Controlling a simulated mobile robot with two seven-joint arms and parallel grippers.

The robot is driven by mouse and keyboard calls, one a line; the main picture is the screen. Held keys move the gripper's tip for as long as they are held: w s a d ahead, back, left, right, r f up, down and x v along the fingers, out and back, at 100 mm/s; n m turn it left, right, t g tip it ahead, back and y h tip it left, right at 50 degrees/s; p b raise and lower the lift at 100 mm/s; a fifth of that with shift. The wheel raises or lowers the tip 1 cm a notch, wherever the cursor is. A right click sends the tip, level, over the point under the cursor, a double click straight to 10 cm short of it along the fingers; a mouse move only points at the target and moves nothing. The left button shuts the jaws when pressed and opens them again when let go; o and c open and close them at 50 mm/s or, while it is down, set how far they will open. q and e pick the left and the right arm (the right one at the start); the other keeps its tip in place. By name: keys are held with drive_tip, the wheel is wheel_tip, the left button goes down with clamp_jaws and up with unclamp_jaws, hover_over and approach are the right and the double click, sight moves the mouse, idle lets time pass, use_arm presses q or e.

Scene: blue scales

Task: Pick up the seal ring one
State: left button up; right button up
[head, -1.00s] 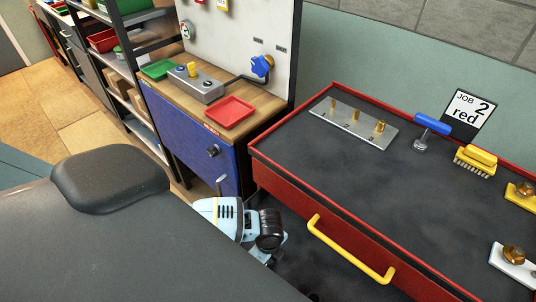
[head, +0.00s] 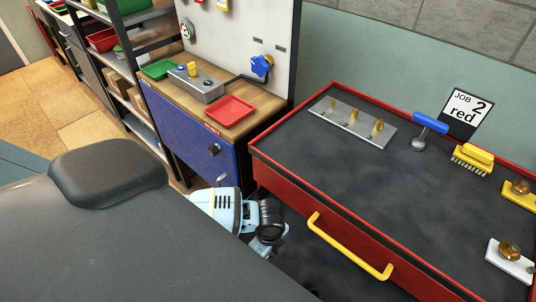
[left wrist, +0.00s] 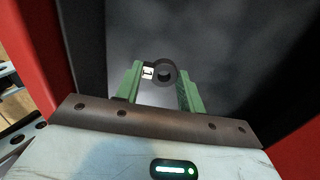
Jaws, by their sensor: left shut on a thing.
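A small black ring (left wrist: 171,66), which looks like the seal ring, sits between the green fingertips of my left gripper (left wrist: 160,74) in the left wrist view. The gripper is shut on it. A small white tag or block (left wrist: 148,72) shows at the ring's left side. Behind the ring is a blurred dark grey surface between red walls. In the head view only my left forearm and wrist (head: 240,212) show, beside the red cabinet; the fingers and ring are hidden there. My right gripper is not in view.
The red cabinet (head: 300,205) has a yellow handle (head: 350,245). On its dark top are a metal plate with brass pegs (head: 352,122), a blue-handled tool (head: 430,125) and a yellow brush (head: 473,158). A red tray (head: 230,111) lies on the wooden bench. The cabinet top's middle is clear.

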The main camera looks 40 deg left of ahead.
use_arm(q)
wheel_tip(320, 180, up, 6)
drive_tip(key=shift+r+p, duration=0.25)
drive_tip(key=shift+p, duration=0.15)
wheel_tip(320, 180, up, 25)
drive_tip(key=d+n, duration=0.1)
drive_tip(key=n, duration=1.7)
drive_tip(key=shift+w+n, duration=0.3)
drive_tip(key=shift+n, duration=0.1)
drive_tip(key=shift+f, duration=0.1)
